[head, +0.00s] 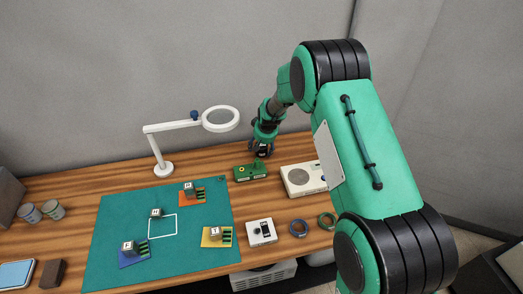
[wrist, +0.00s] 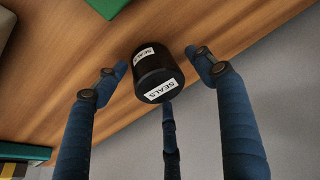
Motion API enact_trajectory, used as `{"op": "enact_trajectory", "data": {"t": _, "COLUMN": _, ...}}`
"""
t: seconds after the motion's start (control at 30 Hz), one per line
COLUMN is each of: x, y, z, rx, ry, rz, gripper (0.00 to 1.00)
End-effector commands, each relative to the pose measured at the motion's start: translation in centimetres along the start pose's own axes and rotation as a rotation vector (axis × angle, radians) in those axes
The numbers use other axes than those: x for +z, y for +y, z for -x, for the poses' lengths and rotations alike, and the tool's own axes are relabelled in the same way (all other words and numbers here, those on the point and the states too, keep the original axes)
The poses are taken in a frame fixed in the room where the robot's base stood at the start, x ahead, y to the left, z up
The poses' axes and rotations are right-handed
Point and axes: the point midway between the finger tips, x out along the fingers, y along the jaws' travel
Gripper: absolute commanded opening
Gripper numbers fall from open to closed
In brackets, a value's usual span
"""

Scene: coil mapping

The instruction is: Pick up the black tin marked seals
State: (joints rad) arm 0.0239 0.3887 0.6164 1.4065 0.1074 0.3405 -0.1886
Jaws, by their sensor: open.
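The black tin marked seals (wrist: 155,75) stands on the wooden table (wrist: 60,90) in the wrist view, with white SEALS labels on its lid and side. My gripper (wrist: 158,68) is open, with blue-sleeved fingers to the left and right of the tin and a third finger below it in the picture. Gaps show between the tin and the side fingers; whether the lower finger touches it I cannot tell. In the head view my gripper (head: 262,148) is low at the back of the table, and the tin there is mostly hidden by it.
A green device (head: 250,172) sits just in front of my gripper, and a cream radio-like box (head: 302,179) stands to its right. A white magnifier lamp (head: 162,165) stands to the left. The grey wall is close behind.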

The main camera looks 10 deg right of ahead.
Motion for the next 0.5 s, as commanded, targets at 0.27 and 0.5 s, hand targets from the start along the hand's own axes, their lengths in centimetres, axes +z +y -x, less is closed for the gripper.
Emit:
{"op": "enact_trajectory", "data": {"t": 0.27, "x": 0.01, "y": 0.0, "z": 0.0, "rx": 0.0, "ry": 0.0, "rz": 0.0, "gripper": 0.4}}
{"op": "enact_trajectory", "data": {"t": 0.5, "x": -0.02, "y": 0.01, "z": 0.02, "rx": 0.0, "ry": 0.0, "rz": 0.0, "gripper": 0.24}}
